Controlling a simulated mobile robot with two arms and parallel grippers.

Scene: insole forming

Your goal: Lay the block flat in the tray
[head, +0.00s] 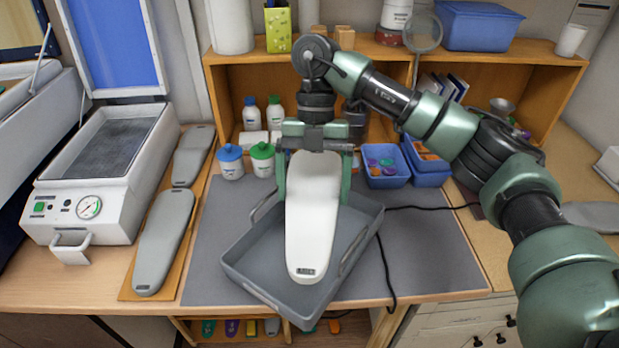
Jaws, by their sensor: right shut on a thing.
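The block is a long white foot-shaped form (312,220) with a small dark label at its near end. My right gripper (313,165) is shut on its far end, with green fingers on both sides of it. The block is over the grey tray (245,270), its length running from the back toward the front. Its near end appears close to the tray's front wall. I cannot tell whether it touches the tray floor or hangs above it. The tray sits turned on the grey mat (430,260) and has handles at its sides. My left gripper is not in view.
A press with a gauge and open lid (85,200) stands at the left, beside grey foot forms (163,240) on a board. Bottles, jars (262,158) and blue bins (385,178) stand behind the tray. A black cable (388,270) runs right of it.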

